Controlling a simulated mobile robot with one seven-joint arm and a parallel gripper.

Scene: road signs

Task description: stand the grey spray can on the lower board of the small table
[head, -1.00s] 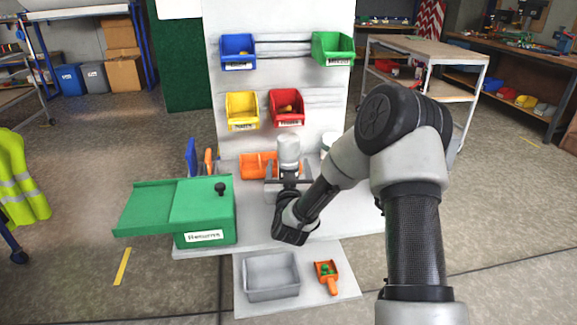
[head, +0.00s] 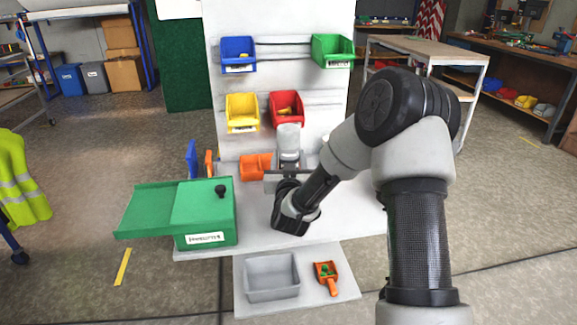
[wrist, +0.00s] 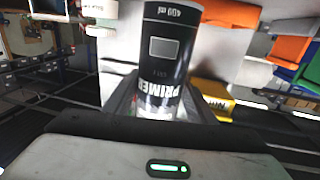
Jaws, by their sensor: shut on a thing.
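The spray can (head: 288,140) is upright in my gripper (head: 287,168), in front of the white back panel; its pale grey upper part shows in the head view. In the wrist view the can (wrist: 170,45) fills the centre, with a black label reading PRIMER. My gripper (wrist: 163,100) is shut on it, with a finger on each side. The can's lower part is hidden by the gripper in the head view. The small table (head: 430,50) stands at the back right, with a pale top and a lower board (head: 462,92) partly hidden by my arm.
A green box (head: 205,215) and an orange bin (head: 254,167) are on the white bench near the can. Blue, green, yellow and red bins hang on the panel behind. A grey tray (head: 271,279) and an orange scoop (head: 327,275) lie in front. Open floor surrounds the bench.

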